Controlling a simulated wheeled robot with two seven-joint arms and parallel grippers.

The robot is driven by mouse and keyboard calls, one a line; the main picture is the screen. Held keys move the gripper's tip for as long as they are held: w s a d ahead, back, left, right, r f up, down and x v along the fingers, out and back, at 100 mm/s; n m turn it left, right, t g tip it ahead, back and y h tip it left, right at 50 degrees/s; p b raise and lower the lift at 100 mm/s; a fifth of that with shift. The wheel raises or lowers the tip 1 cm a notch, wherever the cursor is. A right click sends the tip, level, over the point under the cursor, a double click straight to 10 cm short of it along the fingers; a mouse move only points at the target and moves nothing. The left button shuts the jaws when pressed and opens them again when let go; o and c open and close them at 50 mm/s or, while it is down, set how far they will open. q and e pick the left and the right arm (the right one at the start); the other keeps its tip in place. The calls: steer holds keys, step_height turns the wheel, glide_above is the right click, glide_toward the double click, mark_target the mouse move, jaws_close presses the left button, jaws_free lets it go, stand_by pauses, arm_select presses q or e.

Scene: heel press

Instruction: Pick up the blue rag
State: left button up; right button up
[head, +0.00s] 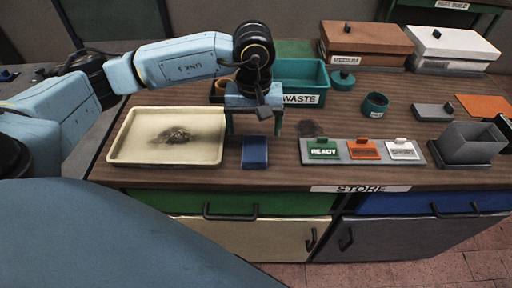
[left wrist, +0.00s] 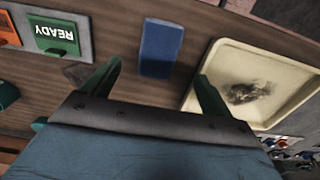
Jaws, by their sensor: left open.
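The blue rag (head: 255,152) is a small folded rectangle lying flat on the wooden bench, just right of the cream tray. It also shows in the left wrist view (left wrist: 160,48), ahead of and between the two green fingertips. My left gripper (head: 254,126) is open and empty, above the bench just behind the rag and apart from it. Its fingers also show in the left wrist view (left wrist: 158,82). My right gripper is not in view.
The cream tray (head: 120,153) with a dark smudge lies left of the rag. A teal waste bin (head: 308,70) stands behind the gripper. Bare bench lies before the rag.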

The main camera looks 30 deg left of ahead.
mark_target(255, 147)
arm_select(q)
step_height(255, 147, down, 2)
steer(key=shift+w+f, duration=0.15)
steer(key=shift+f, duration=0.3)
step_height(255, 147, down, 4)
steer(key=shift+f, duration=0.2)
steer(key=shift+a+f, duration=0.1)
steer(key=shift+f, duration=0.2)
steer(key=shift+w+f, duration=0.1)
steer(key=c, duration=1)
steer(key=shift+r, duration=5)
steer(key=shift+c, duration=0.3)
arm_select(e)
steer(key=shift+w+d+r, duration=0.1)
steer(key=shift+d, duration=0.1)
